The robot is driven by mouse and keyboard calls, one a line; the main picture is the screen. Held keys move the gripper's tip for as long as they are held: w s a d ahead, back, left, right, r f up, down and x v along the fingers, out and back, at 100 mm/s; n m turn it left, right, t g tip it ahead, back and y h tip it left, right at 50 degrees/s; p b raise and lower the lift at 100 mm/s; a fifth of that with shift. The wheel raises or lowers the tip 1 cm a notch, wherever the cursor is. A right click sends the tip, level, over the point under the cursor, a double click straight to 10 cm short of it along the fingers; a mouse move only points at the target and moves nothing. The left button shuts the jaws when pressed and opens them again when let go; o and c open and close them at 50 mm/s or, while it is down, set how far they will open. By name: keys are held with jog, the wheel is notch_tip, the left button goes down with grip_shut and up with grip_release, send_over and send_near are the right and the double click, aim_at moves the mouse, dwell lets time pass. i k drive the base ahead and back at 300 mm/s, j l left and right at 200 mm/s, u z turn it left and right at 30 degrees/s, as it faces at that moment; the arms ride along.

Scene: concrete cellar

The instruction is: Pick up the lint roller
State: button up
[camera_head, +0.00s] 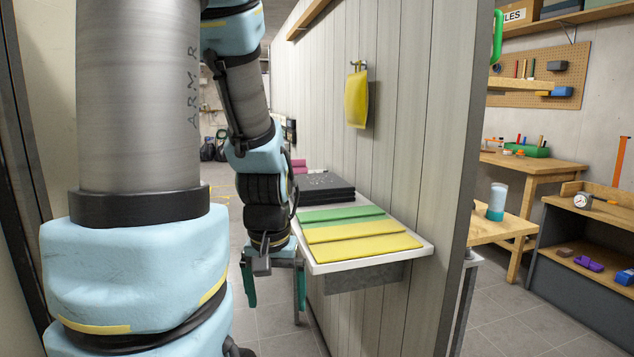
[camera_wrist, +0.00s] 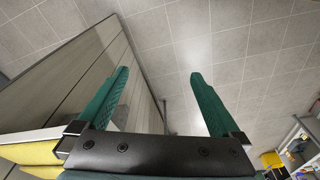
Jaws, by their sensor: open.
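I cannot pick out a lint roller for sure in either view. A pale cylinder with a teal lower part (camera_head: 497,201) stands upright on a wooden table (camera_head: 505,228) beyond the wall's end; it is too small to identify.
A white wall shelf (camera_head: 385,259) beside my gripper holds yellow cloths (camera_head: 365,247), green cloths (camera_head: 340,216) and a dark stack (camera_head: 327,190). The plank wall (camera_head: 415,130) separates me from the workbench (camera_head: 540,165) and low shelf unit (camera_head: 575,290). A yellow pouch (camera_head: 356,98) hangs on the wall.

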aim_at(299, 165)
jog(key=i+j, duration=1.05)
jog(key=i, duration=0.1)
